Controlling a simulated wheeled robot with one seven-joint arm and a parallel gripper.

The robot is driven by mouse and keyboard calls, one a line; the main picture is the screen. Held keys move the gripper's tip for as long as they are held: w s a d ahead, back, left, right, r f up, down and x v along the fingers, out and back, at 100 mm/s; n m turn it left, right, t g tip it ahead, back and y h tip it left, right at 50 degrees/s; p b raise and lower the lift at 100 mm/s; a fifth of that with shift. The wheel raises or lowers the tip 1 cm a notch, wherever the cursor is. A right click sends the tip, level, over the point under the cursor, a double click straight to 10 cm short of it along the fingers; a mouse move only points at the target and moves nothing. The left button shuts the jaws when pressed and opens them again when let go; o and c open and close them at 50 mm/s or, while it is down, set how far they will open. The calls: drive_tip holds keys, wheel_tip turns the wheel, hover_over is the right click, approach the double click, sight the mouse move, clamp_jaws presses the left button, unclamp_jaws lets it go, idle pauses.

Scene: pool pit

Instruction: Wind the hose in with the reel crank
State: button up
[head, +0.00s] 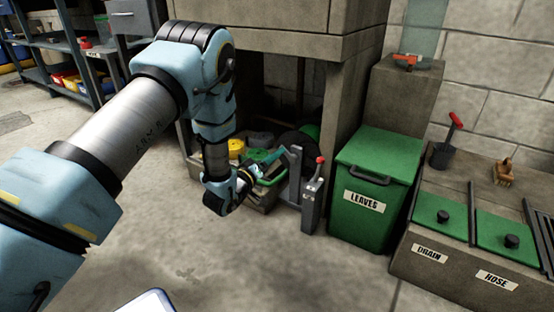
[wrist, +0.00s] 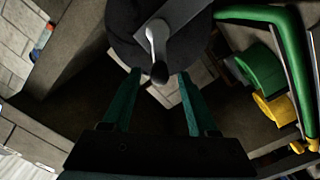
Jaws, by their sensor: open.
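The hose reel (head: 295,142) stands under the bench on a grey stand, its dark drum partly hidden behind the post. In the wrist view the reel's dark round side (wrist: 125,22) is at the top. In the head view my gripper (head: 272,157) reaches in beside the stand. A bit of green hose (head: 313,130) shows behind.
A grey lever with a red knob (head: 320,160) stands right of the reel. A green-rimmed basket (head: 262,205) with yellow and green things is beside my gripper. The green LEAVES bin (head: 372,185) stands at right, near the DRAIN and HOSE lids. Floor in front is clear.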

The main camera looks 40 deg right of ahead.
drive_tip(key=shift+b+x, duration=0.4)
drive_tip(key=shift+x, duration=1)
clamp_jaws()
